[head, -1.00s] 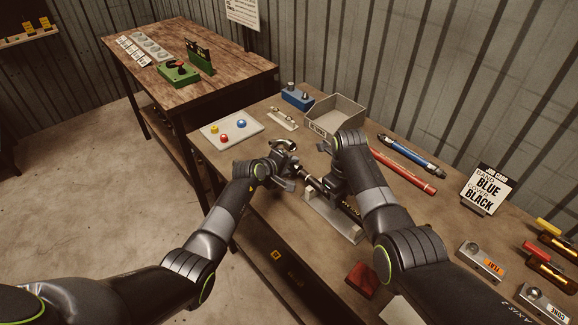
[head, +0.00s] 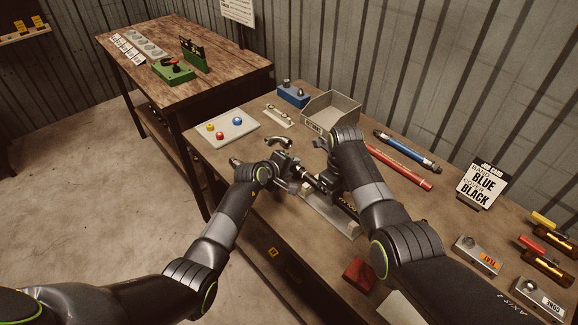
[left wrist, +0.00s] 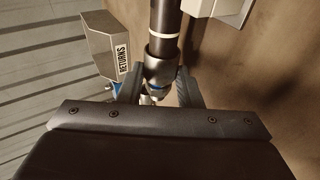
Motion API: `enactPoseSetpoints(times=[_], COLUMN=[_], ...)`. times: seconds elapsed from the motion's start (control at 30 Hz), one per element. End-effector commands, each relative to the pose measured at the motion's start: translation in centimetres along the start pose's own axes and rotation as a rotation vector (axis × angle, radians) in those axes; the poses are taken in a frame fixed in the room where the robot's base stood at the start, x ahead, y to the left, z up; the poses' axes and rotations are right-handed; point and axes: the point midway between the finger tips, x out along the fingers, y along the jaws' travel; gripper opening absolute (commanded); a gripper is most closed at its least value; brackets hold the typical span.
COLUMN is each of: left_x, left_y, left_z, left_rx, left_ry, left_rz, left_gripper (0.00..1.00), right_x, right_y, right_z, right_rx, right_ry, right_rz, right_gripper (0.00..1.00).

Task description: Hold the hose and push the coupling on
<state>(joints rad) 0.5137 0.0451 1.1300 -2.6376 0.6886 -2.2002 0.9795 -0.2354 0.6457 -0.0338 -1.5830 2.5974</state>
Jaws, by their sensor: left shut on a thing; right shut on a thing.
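The black hose (head: 344,208) lies along the pale grey cradle (head: 325,217) on the bench. In the left wrist view the hose (left wrist: 165,18) has a white ring, and its end meets the collar of the metal coupling (left wrist: 158,72). The collar seems to be around the hose end, just short of the ring; how deep the hose sits is hidden. My left gripper (head: 297,174) is shut on the coupling, its fingers (left wrist: 159,88) on either side. My right gripper (head: 327,182) is shut on the hose near the cradle; its fingertips are mostly hidden by my right arm.
A grey returns bin (head: 333,110) stands behind my right gripper. A bent metal fitting (head: 279,141) lies behind my left gripper. A button plate (head: 226,130), a red tube (head: 402,168), a blue tube (head: 408,150), a red block (head: 359,275) and a job card (head: 482,186) are around.

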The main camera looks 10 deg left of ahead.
Motion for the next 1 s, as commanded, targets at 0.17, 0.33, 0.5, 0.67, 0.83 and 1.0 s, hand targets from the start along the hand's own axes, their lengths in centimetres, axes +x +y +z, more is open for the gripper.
enactPoseSetpoints(times=[0.17, 0.33, 0.5, 0.67, 0.83, 1.0], left_x=[0.0, -0.1, -0.2, -0.2, -0.2, -0.3], left_y=[0.1, 0.1, 0.1, 0.1, 0.1, 0.1], left_z=[0.8, 1.2, 1.7, 2.0, 1.9, 1.8], left_rx=[-0.004, -0.004, -0.005, -0.005, -0.004, -0.003], left_ry=[-0.007, -0.007, -0.008, -0.008, -0.006, -0.004], left_rz=[0.002, 0.002, 0.002, 0.002, 0.001, 0.001], left_gripper=[0.06, 0.06, 0.06, 0.06, 0.53, 0.57], right_x=[0.0, 0.0, -0.1, -0.1, -0.1, -0.1], right_y=[0.0, 0.0, 0.0, 0.1, 0.1, 0.1], right_z=[0.1, 0.1, 0.2, 0.2, 0.2, 0.2], right_rx=[0.001, 0.000, 0.000, -0.001, -0.001, -0.001], right_ry=[-0.005, -0.006, -0.006, -0.007, -0.006, -0.005], right_rz=[-0.002, -0.002, -0.002, -0.001, -0.001, -0.001], right_gripper=[0.00, 0.00, 0.00, 0.00, 0.00, 0.00])
